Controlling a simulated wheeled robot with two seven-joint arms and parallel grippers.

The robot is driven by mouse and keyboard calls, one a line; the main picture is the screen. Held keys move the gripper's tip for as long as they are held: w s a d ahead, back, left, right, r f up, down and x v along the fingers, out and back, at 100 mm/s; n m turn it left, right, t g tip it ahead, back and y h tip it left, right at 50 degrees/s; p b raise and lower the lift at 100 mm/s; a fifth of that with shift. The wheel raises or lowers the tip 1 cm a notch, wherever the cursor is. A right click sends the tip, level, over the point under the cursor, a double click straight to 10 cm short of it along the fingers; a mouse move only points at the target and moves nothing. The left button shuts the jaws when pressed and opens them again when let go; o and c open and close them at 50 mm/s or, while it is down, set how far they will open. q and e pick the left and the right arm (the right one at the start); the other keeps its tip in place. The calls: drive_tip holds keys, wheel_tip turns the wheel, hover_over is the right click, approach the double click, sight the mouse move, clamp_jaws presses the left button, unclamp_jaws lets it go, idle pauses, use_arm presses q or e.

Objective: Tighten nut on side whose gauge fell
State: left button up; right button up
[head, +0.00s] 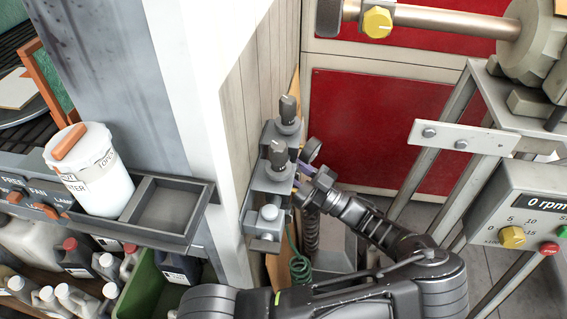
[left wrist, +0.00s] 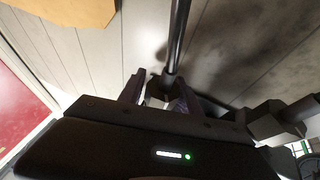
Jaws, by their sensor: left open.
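My left gripper (head: 306,178) reaches up to the right side of a grey wall-mounted fitting (head: 262,184) with two dark knobs (head: 288,108) (head: 278,154). A round gauge (head: 311,150), seen nearly edge-on, sits just above the fingers; I cannot read its dial. In the left wrist view my left gripper (left wrist: 158,92) is open, with purple-tinted fingers on either side of a small pale faceted piece (left wrist: 155,99). I cannot tell if that piece is a nut or whether the fingers touch it. A dark rod (left wrist: 178,38) rises behind it. My right gripper is not in view.
A grey machine at right has a control box (head: 530,225) reading 0 rpm. A yellow hexagonal piece (head: 377,22) sits on its shaft. At left, a white tub (head: 98,180) stands on a shelf, with several bottles below.

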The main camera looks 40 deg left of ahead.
use_arm(q)
drive_tip(key=shift+c, duration=0.3)
clamp_jaws()
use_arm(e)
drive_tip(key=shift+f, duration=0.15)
use_arm(q)
drive_tip(key=shift+s+d+f+n+g+h+b, duration=0.15)
drive_tip(key=shift+n+g+h+b, duration=1.2)
drive_tip(key=shift+b, duration=3.8)
drive_tip(key=shift+s+d+r+n+g+h+b, duration=0.1)
drive_tip(key=shift+s+n+g+h+b, duration=0.35)
drive_tip(key=shift+g+b, duration=3.2)
drive_tip(key=shift+s+d+f+n+g+h+b, duration=0.15)
drive_tip(key=shift+n+h+b, duration=0.9)
drive_tip(key=shift+b, duration=5.6)
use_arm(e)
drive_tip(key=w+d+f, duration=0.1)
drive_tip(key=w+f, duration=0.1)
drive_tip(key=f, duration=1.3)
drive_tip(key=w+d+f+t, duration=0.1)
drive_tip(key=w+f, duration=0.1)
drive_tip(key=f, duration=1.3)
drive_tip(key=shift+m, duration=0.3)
use_arm(q)
drive_tip(key=shift+w+r, duration=0.1)
drive_tip(key=shift+r, duration=0.05)
